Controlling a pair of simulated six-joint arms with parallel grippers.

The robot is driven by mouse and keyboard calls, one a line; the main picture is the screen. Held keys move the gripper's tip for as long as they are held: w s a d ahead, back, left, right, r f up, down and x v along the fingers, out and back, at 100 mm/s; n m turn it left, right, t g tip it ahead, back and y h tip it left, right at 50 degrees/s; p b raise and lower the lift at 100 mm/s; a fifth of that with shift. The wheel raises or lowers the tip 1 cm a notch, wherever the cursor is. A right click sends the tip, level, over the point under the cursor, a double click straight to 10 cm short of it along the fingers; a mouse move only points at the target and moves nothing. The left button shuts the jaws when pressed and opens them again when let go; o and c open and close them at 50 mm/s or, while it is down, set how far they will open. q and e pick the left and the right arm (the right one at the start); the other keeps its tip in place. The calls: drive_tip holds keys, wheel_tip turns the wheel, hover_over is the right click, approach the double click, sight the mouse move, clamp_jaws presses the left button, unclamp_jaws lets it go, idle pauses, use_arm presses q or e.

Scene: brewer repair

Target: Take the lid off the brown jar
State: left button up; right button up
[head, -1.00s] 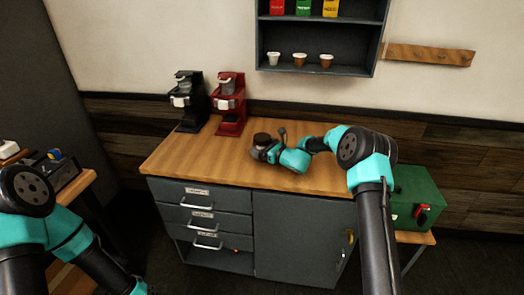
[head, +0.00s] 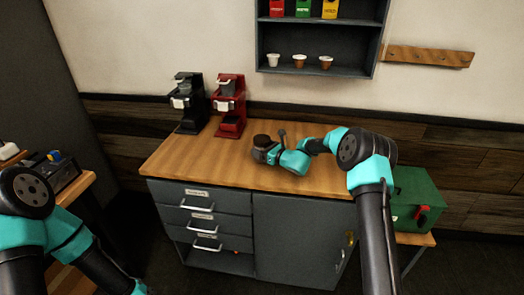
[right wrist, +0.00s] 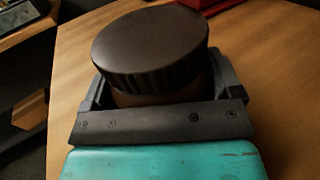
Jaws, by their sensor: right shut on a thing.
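The brown jar (right wrist: 165,98) stands on the wooden counter with its wide, dark brown ribbed lid (right wrist: 150,45) on top. In the head view the jar's dark lid (head: 262,140) shows just above my right gripper (head: 264,154). My right gripper also fills the lower part of the right wrist view (right wrist: 162,90). Its fingers are on both sides of the jar's body, below the lid, and it is shut on the jar. The lower part of the jar is hidden by the gripper. My left arm shows at the lower left of the head view, but its gripper is out of view.
A black coffee machine (head: 189,103) and a red one (head: 229,106) stand at the counter's back left. The wooden counter top (head: 190,160) is clear left of the jar. A green box (head: 420,196) is on the right. A wall shelf (head: 318,60) holds several small cups.

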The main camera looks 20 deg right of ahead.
sight(268, 143)
drive_tip(key=shift+r, duration=0.2)
wheel_tip(268, 143, up, 3)
drive_tip(key=shift+r, duration=0.15)
drive_tip(key=s+a+r, duration=0.1)
drive_tip(key=s+a, duration=0.3)
drive_tip(key=s, duration=1.1)
drive_tip(key=shift+s+a+r, duration=0.15)
drive_tip(key=shift+s+a, duration=0.05)
